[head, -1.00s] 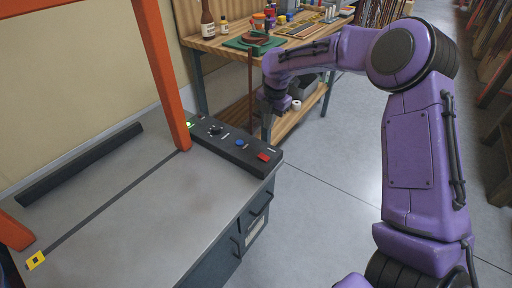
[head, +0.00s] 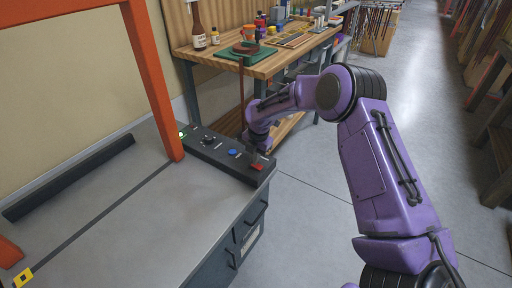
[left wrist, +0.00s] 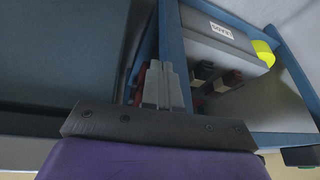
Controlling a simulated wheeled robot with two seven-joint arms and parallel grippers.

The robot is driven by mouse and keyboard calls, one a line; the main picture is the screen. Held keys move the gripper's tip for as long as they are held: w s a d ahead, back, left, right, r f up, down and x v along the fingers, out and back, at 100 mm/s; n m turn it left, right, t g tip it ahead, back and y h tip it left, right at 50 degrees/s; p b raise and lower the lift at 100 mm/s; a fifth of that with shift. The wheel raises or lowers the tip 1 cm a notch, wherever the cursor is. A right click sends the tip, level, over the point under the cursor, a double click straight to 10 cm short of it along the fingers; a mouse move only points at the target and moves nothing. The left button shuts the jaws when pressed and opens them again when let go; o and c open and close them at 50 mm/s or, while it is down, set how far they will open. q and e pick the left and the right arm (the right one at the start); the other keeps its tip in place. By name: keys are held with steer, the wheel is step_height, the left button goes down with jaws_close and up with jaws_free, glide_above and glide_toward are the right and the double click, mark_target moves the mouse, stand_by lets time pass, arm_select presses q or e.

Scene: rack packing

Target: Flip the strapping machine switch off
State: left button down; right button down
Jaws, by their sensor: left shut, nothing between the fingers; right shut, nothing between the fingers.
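The strapping machine (head: 105,215) has a grey top, an orange arch and a dark control panel (head: 212,150) along its far right edge. A red switch (head: 257,167) sits at the panel's right end. A blue button (head: 233,152), a dark knob and a lit green light are further left on the panel.
A wooden workbench (head: 285,52) with bottles, a green mat and tools stands behind the machine. Racks line the far right. The grey floor (head: 320,225) right of the machine is clear. In the left wrist view, a blue-framed shelf holds a labelled grey bin (left wrist: 222,45).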

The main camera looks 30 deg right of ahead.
steer(key=shift+w+f, duration=0.1)
steer(key=shift+f, duration=0.55)
